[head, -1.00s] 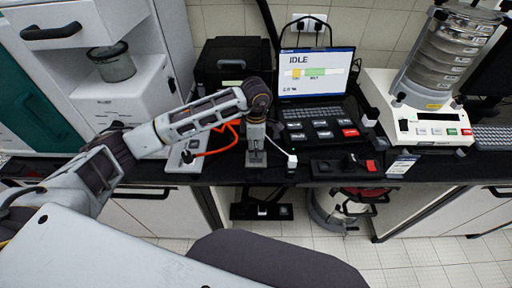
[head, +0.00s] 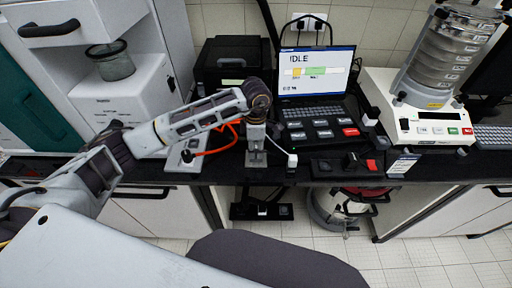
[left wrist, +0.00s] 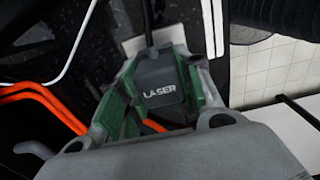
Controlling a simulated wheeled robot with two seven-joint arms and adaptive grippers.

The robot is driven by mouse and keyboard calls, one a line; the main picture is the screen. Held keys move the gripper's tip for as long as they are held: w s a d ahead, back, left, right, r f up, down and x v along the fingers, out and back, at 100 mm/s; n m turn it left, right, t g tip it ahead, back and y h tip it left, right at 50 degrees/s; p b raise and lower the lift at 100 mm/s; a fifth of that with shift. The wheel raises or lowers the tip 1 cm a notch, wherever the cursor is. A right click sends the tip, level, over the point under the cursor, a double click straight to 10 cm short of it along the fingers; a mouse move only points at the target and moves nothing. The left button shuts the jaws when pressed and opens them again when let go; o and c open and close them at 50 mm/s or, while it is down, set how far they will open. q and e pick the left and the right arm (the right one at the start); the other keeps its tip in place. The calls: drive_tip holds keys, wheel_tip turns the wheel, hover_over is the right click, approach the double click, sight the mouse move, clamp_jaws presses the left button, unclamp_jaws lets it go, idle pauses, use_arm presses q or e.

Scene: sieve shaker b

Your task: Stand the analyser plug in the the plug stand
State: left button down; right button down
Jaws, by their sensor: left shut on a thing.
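My left gripper (head: 256,160) points down over the front part of the black bench, left of the laptop. In the head view the gripper hides most of this plug. A low black block (head: 327,167) lies on the bench to the right of the gripper; I cannot tell for sure whether it is the plug stand. My right gripper is not in view.
A laptop (head: 316,78) reading IDLE and a button panel (head: 322,130) stand behind. A white plug on a cable (head: 292,160) is close on the gripper's right, an orange cable (head: 212,151) on its left. A sieve shaker (head: 430,128) stands right. A power strip (head: 262,211) lies below the bench.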

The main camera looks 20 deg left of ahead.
use_arm(q)
drive_tip(key=c, duration=0.9)
unclamp_jaws()
wheel_tip(320, 180, up, 12)
drive_tip(key=shift+f, duration=0.1)
idle(0.7)
